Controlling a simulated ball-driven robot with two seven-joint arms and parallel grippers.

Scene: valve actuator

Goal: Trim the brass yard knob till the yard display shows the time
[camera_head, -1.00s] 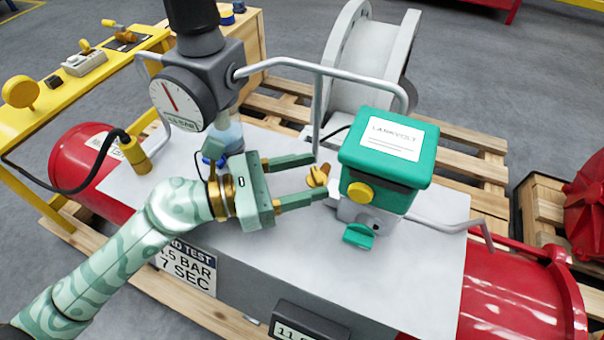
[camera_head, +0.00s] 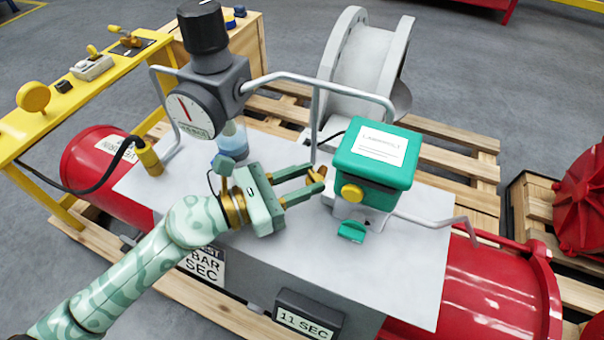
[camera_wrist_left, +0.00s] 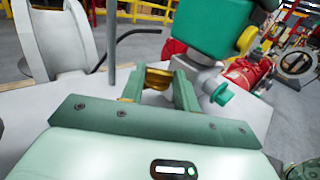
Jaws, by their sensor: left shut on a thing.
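The small brass knob (camera_head: 317,181) sticks out from the side of the green-topped actuator (camera_head: 372,165) on the grey bench. My left gripper (camera_head: 318,179) is shut on it, with one finger on each side. In the left wrist view the brass knob (camera_wrist_left: 158,78) shows between the two green fingers, which cover part of it. The dark display (camera_head: 306,316) on the bench front reads 11 SEC. My right gripper is not in view.
A yellow round knob (camera_head: 352,193) and a green lever (camera_head: 351,231) sit close to the fingers. The pressure gauge (camera_head: 190,115) stands to the left. The bench top in front is clear.

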